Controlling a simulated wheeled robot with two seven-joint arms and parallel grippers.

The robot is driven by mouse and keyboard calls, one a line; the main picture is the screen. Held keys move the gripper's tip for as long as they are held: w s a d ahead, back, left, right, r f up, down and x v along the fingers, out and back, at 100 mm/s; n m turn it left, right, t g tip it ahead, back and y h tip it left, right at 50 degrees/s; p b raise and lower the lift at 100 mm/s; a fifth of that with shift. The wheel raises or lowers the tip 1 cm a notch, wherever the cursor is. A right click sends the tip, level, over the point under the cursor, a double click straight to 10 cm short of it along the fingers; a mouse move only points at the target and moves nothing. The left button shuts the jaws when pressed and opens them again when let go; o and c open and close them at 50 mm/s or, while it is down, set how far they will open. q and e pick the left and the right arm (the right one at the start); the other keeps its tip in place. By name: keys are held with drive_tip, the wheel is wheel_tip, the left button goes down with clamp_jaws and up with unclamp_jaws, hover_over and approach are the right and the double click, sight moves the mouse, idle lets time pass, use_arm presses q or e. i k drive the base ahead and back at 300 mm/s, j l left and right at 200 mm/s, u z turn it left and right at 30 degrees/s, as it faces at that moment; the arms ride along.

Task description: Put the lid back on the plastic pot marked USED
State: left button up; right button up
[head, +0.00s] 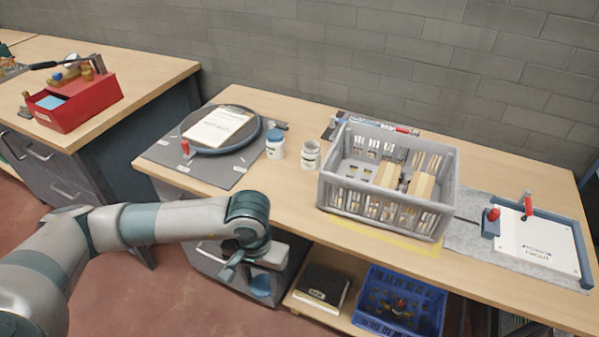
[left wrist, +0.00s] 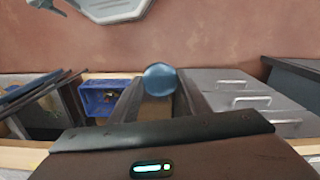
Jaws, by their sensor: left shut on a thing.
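My left gripper (head: 252,268) is shut on a round blue lid (head: 261,287), in front of the bench's front edge and below its top. In the left wrist view the lid (left wrist: 160,79) sits between the fingers. An open white pot (head: 310,156) stands upright on the bench, left of the grey crate, up and to the right of my gripper. A second white pot (head: 275,146) beside it wears a blue lid. Both pots have dark print that is too small to read, so I cannot tell which is marked USED. My right gripper is not in view.
A grey crate (head: 385,215) with cartons stands right of the pots. A round dark tray (head: 250,140) with a paper lies to their left on a grey mat. A blue crate (head: 437,322) sits on the shelf below. Bench top in front of the pots is clear.

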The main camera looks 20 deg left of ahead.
sight(311, 151)
drive_tip(key=z, duration=0.3)
drive_tip(key=j+z, duration=0.4)
drive_tip(key=k+j+z, duration=0.15)
drive_tip(key=j+z, duration=0.25)
drive_tip(key=k+j+z, duration=0.1)
drive_tip(key=j, duration=0.3)
drive_tip(key=k+j+z, duration=0.1)
drive_tip(key=k+j, duration=0.15)
drive_tip(key=j, duration=0.15)
drive_tip(key=k+j, duration=0.15)
drive_tip(key=j, duration=0.2)
drive_tip(key=k+j+z, duration=0.15)
drive_tip(key=j, duration=0.25)
drive_tip(key=k+j, duration=0.2)
drive_tip(key=j, duration=0.15)
drive_tip(key=k+j, duration=0.2)
drive_tip(key=j, duration=0.15)
drive_tip(key=k+j, duration=0.2)
drive_tip(key=j, duration=0.15)
